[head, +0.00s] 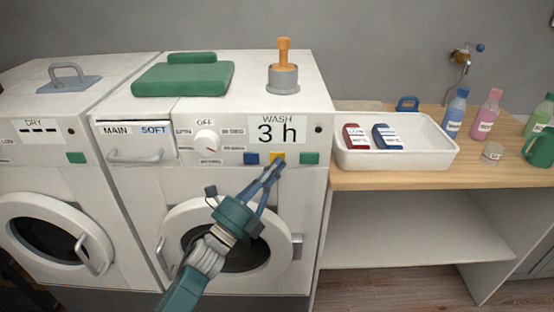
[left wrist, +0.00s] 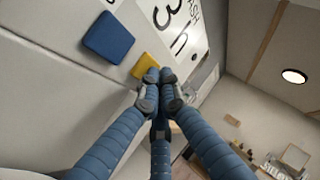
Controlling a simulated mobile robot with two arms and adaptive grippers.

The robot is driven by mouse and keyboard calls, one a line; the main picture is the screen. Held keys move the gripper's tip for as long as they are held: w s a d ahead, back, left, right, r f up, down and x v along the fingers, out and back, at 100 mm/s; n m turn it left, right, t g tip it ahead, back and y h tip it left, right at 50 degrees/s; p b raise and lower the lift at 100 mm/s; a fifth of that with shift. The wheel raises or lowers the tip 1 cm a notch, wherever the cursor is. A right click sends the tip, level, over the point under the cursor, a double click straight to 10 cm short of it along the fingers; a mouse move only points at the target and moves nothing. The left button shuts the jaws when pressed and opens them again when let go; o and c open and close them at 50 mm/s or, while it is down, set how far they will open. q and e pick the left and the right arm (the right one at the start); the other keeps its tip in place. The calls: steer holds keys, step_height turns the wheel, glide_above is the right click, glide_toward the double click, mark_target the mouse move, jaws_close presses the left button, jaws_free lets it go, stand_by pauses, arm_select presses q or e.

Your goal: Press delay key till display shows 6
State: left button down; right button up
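The washer's display (head: 278,131) reads "WASH 3 h". Below it sit a blue key (head: 251,158), a yellow key (head: 278,157) and a green key (head: 309,158); no label on them is readable. My left gripper (head: 275,164) has its fingertips together, empty, at the lower edge of the yellow key. In the left wrist view, the fingertips (left wrist: 160,85) are right at the yellow key (left wrist: 145,65), with the blue key (left wrist: 108,38) beside it. I cannot tell whether they touch or press it. My right gripper is not in view.
A dial (head: 206,141) set near OFF and a detergent drawer (head: 135,143) are left of the display. The washer door (head: 180,222) is shut below. A white tray (head: 395,158) with two packs stands on the wooden counter at right, near several bottles.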

arm_select(q)
steer(key=shift+s, duration=0.75)
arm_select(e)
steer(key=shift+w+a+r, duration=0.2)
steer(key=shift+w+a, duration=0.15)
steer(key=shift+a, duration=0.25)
arm_select(q)
steer(key=shift+p, duration=0.3)
steer(key=s+p, duration=0.1)
steer(key=s, duration=0.4)
steer(key=shift+p, duration=0.3)
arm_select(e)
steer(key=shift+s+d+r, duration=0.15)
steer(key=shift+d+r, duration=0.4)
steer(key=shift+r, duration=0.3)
arm_select(q)
steer(key=shift+f, duration=0.1)
